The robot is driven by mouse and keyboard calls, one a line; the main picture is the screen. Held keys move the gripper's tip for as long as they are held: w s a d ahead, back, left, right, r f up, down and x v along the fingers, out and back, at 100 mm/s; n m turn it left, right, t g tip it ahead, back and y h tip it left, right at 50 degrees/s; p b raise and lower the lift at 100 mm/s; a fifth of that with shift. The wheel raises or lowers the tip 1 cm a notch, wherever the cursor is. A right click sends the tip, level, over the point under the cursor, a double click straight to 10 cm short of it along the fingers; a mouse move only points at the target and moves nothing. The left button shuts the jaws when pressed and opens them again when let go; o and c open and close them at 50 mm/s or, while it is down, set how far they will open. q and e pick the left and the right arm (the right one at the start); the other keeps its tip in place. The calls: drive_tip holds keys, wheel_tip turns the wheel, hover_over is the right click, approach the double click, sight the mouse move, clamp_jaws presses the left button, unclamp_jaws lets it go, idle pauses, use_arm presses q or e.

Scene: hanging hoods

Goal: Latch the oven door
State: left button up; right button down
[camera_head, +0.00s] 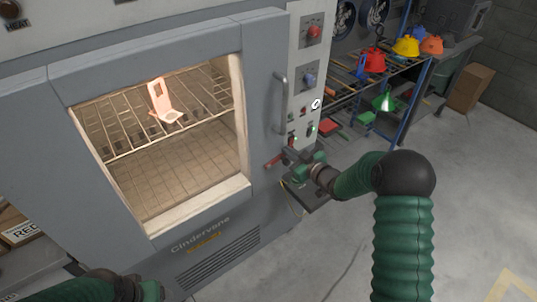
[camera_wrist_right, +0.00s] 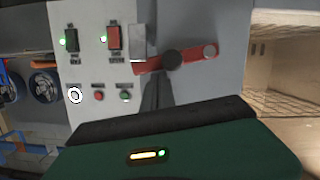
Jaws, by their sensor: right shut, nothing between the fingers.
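The oven door (camera_head: 155,130) looks closed, its grey frame flush beside the control panel. Its latch is a red lever (camera_head: 273,161) low on the door's right side. In the wrist view the red lever (camera_wrist_right: 195,54) turns on a dark round pivot and lies nearly level. Its left end meets a grey metal bracket (camera_wrist_right: 138,42) at the panel edge; I cannot tell if it is seated. My right gripper (camera_head: 290,155) is shut and empty, close beside the lever. My left gripper (camera_head: 150,290) shows only partly at the bottom edge.
A vertical door handle (camera_head: 281,103) stands above the latch. The control panel (camera_head: 306,75) has buttons and lit green lamps. A pinkish bracket-shaped part (camera_head: 162,100) sits on the oven rack. A shelf rack with coloured hoods (camera_head: 373,60) stands right.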

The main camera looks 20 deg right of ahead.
drive_tip(key=shift+w+d+f, duration=0.1)
drive_tip(key=shift+d+f, duration=0.1)
drive_tip(key=shift+f, duration=0.25)
idle(0.4)
